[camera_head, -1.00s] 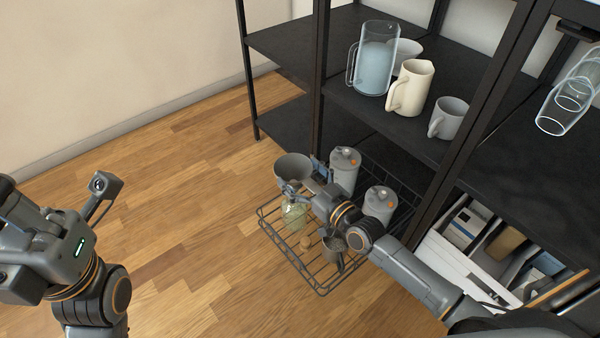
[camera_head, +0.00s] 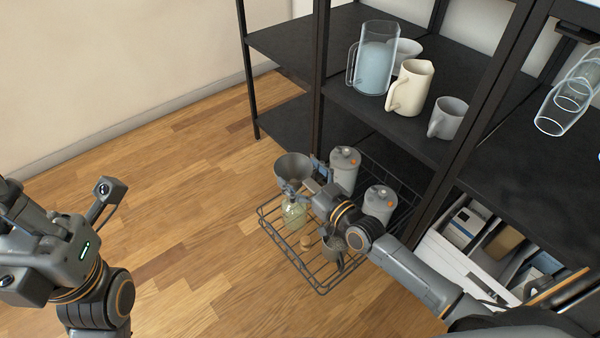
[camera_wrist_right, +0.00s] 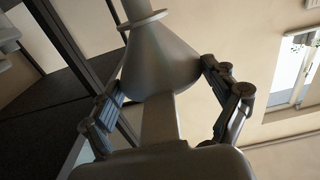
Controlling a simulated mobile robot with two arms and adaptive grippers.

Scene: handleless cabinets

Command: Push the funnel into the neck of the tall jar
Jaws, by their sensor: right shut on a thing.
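The grey funnel (camera_head: 294,168) is above the tall glass jar (camera_head: 294,212), which stands in the wire basket (camera_head: 268,232). My right gripper (camera_head: 297,187) is shut on the funnel, and its arm reaches in from the right. In the right wrist view the funnel's cone (camera_wrist_right: 160,60) sits between the two fingers of my right gripper (camera_wrist_right: 163,85). My gripper covers the funnel's lower end in the head view, so I cannot tell how far it sits in the neck.
Two grey canisters (camera_head: 345,170) (camera_head: 380,203), a small cork-coloured item (camera_head: 306,242) and a metal cup (camera_head: 334,246) are in the basket. A dark shelf with a glass pitcher (camera_head: 375,62), a cream jug (camera_head: 411,88) and a grey mug (camera_head: 448,117) is behind. Floor at left is clear.

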